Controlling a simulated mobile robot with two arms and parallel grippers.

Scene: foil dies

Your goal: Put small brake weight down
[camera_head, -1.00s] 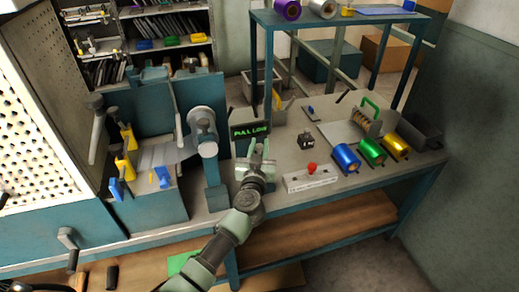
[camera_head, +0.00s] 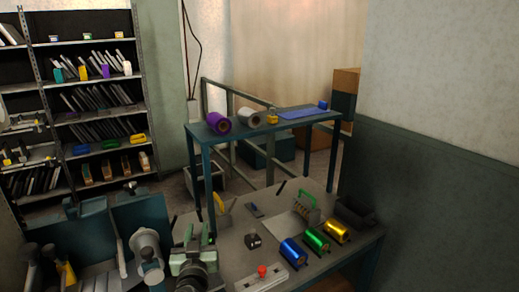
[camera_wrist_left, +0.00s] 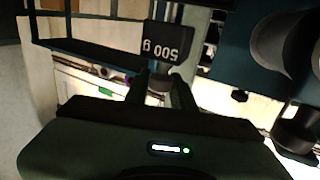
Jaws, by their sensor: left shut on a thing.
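The small brake weight (camera_wrist_left: 167,43) is a dark block marked "500 g" with a stem below it, in the left wrist view. My left gripper (camera_wrist_left: 162,84) is shut on the stem, its two fingers on either side. In the head view my left gripper (camera_head: 188,238) is over the left part of the bench, beside the grey machine. The held weight cannot be made out there. Another dark block (camera_head: 253,240) with a pale mark stands on the bench to the right of the gripper. My right gripper is not in view.
Blue (camera_head: 292,251), green (camera_head: 316,240) and gold (camera_head: 336,231) foil rolls lie on the bench. A pale plate with a red knob (camera_head: 262,272) is at the front edge. A raised shelf (camera_head: 262,128) stands behind. A grey machine (camera_head: 147,255) is at left.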

